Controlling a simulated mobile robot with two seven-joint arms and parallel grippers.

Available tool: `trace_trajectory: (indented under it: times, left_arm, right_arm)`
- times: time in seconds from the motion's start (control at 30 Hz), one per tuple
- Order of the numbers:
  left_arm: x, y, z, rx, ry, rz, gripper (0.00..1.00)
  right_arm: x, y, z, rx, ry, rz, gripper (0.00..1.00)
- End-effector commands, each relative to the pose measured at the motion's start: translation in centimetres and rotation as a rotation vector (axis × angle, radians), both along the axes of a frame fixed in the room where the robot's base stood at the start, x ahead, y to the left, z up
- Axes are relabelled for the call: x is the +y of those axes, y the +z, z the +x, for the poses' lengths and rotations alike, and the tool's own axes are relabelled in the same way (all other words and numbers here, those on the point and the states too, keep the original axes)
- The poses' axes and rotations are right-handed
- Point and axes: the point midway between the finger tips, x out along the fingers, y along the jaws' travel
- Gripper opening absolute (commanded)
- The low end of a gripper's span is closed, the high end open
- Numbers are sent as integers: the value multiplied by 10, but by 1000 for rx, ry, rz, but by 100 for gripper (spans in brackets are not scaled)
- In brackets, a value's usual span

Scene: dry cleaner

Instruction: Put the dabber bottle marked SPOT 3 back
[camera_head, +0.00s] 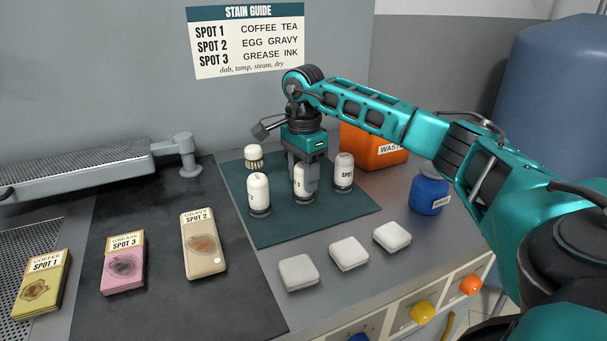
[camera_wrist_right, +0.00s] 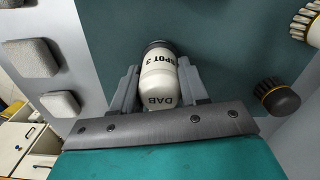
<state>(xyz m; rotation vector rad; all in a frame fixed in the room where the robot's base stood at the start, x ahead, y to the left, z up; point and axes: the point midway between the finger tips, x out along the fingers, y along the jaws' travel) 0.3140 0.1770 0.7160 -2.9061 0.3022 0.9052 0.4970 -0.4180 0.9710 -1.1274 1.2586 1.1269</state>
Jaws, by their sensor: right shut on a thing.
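My right gripper (camera_head: 303,178) points down over the dark green mat (camera_head: 290,235) and is shut on the white dabber bottle marked SPOT 3 (camera_head: 302,186). In the right wrist view the bottle (camera_wrist_right: 158,75) sits between the two fingers (camera_wrist_right: 158,88), with SPOT 3 and DAB readable. The bottle is upright, between two similar bottles; I cannot tell whether its base touches the mat. The bottle to its left (camera_head: 258,190) shows a 2. The bottle to its right (camera_head: 344,170) shows SPOT, its number unclear. My left gripper is not in view.
A brush (camera_head: 254,156) stands at the mat's back left. An orange waste bin (camera_head: 369,148) and a blue jar (camera_head: 429,193) are to the right. Several white pads (camera_head: 348,253) lie in front. Stained cloth swatches (camera_head: 203,243) lie left. The mat's front is clear.

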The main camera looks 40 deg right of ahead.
Motion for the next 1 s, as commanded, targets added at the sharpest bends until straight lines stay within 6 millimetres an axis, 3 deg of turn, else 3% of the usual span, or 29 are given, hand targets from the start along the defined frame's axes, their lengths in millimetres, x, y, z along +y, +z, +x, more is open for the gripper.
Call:
trace_trajectory:
  times: [0.17,0.2,0.43,0.77,1.0]
  left_arm:
    - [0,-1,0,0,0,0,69]
    - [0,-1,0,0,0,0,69]
    - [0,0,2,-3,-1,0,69]
    - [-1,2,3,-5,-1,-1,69]
    - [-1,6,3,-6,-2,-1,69]
  right_arm:
    - [0,-4,0,0,-1,0,13]
    - [0,-3,0,1,0,0,48]
    - [0,-3,0,1,0,0,69]
    - [0,4,0,-1,0,1,69]
    - [0,49,1,-5,0,0,69]
